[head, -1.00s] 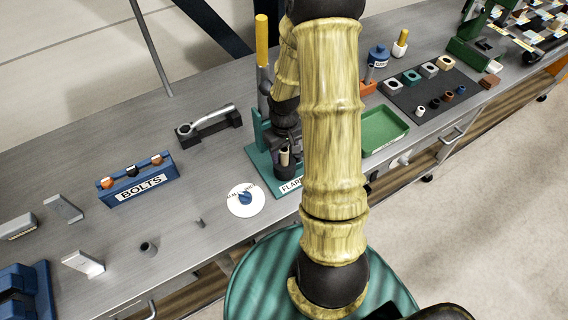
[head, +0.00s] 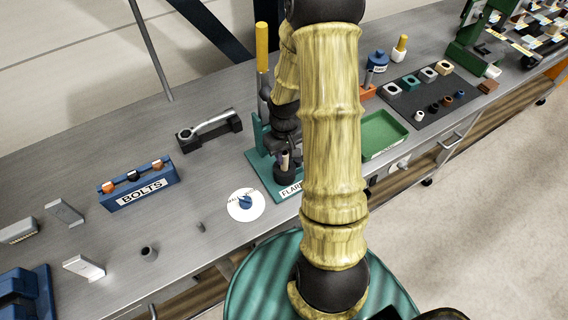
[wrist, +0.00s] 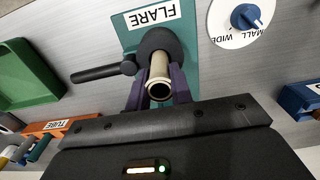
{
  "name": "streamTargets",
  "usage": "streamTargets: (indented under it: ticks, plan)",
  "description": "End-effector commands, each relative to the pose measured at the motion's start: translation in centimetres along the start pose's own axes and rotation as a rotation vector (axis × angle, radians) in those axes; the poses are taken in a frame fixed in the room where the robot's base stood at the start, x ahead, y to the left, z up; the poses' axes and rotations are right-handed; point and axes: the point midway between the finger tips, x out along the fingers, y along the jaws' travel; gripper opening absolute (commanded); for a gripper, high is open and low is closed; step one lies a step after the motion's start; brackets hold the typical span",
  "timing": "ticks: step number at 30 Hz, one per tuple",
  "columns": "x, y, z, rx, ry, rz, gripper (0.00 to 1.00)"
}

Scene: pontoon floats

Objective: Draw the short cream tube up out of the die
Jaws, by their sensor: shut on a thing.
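The short cream tube (wrist: 159,72) stands upright at the dark round die (wrist: 158,43) of the green flare fixture (wrist: 186,50). My gripper (wrist: 158,92) is shut on the tube, with one purple-grey finger on each side. The tube's open upper end faces the wrist camera. Its lower end meets the die in that view; whether it is still inside, I cannot tell. In the head view the tube (head: 285,160) shows small above the dark die (head: 284,177), partly hidden by my gripper and arm.
A black handle (wrist: 103,72) sticks out beside the die. A white dial (head: 245,205) with a blue knob lies left of the fixture. A green tray (head: 383,134) stands to its right, and a blue bolts rack (head: 138,186) further left. A yellow-topped lever (head: 262,52) rises behind.

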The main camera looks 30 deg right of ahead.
Motion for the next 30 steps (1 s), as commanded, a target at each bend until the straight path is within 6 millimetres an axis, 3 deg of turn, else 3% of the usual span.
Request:
streamTargets:
  ticks: [30]
  plan:
    - [-3.4,0.0,0.0,0.001,0.000,0.000,0.00]
